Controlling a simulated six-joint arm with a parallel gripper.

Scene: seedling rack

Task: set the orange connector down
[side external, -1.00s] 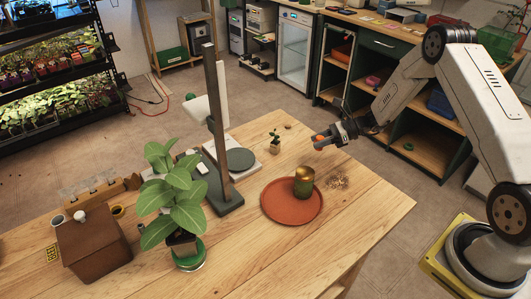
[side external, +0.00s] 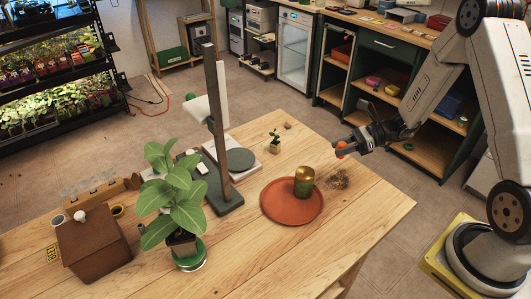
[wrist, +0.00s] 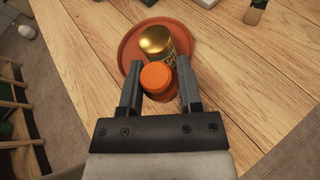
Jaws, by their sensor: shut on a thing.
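The orange connector (wrist: 156,76) is between the two fingers of my gripper (wrist: 158,85) in the wrist view. In the side external view the connector (side external: 341,149) shows as a small orange spot at the tip of my gripper (side external: 345,146). My gripper is shut on it and holds it above the right back part of the wooden table, behind and right of the round terracotta tray (side external: 272,209). The connector's underside is hidden.
A gold-lidded jar (side external: 304,181) stands on the tray. A dark crumbly patch (side external: 338,180) lies right of the tray. A small potted plant (side external: 275,143), a grey stand (side external: 217,130) and a large leafy plant (side external: 178,205) stand further left. The front right table is bare.

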